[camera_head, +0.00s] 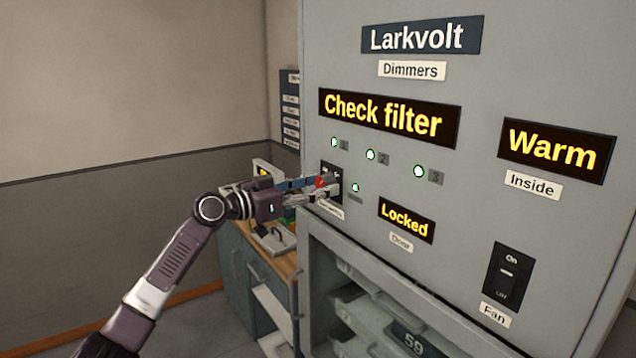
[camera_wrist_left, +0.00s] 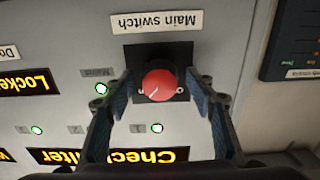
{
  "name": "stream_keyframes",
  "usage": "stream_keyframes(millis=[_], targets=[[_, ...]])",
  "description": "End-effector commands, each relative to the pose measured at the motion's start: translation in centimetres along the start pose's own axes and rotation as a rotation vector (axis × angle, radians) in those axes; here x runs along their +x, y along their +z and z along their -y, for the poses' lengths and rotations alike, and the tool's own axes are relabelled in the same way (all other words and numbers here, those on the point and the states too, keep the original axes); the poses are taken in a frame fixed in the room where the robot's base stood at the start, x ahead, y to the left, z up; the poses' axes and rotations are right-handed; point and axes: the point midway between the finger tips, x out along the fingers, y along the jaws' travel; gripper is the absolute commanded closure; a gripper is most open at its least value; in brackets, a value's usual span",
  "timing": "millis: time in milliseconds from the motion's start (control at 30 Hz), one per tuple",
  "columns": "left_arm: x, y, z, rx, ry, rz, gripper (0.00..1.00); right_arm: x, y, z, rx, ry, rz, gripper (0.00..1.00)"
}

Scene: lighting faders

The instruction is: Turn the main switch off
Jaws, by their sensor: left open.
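A white mark on the knob points to the lower left in that view. In the head view the red knob (camera_head: 321,182) is partly hidden by my left gripper (camera_head: 318,188). My left gripper (camera_wrist_left: 160,79) is open, with one blue-padded finger on each side of the knob and a gap visible on both sides. My right gripper is not in view.
The cabinet panel carries lit displays "Check filter" (camera_head: 388,118), "Warm" (camera_head: 556,150) and "Locked" (camera_head: 406,219), several green lamps, and a fan rocker switch (camera_head: 508,277). Below is an open bay with drawers (camera_head: 375,320). A wooden-topped bench (camera_head: 283,262) stands left of the cabinet.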

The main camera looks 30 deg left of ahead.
Motion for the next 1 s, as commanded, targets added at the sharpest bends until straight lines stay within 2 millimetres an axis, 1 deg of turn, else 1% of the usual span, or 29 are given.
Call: stream_keyframes(millis=[167,533,767,1000], targets=[[-0.01,0.04,0.01,0.0,0.0,0.0,0.51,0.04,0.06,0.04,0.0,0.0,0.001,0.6],[-0.04,0.0,0.03,0.0,-0.001,-0.001,0.92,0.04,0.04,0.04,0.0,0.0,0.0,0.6],[-0.06,-0.02,0.03,-0.017,-0.001,-0.001,0.92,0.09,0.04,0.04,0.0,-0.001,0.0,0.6],[-0.07,-0.09,0.02,-0.118,-0.001,-0.004,0.92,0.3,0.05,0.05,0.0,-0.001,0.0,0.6]])
